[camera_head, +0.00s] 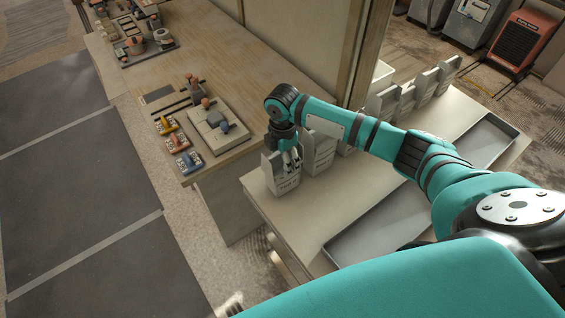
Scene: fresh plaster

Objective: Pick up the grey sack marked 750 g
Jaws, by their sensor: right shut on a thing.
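A grey sack (284,183) stands upright near the left end of the pale table, with dark print on its front that is too small to read surely. My right gripper (290,160) points down at its top and is shut on it. The sack seems to rest on the table. A second similar grey sack (319,152) stands close to its right. More grey sacks (388,102) stand in a row toward the back right, partly hidden by my right arm.
The pale table (304,212) carries a long grey tray (375,232) at its front and another tray (487,140) at the right. A wooden workbench (190,60) with tools and small blocks stands at the left. A wall post rises behind my arm. Dark mats cover the left floor.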

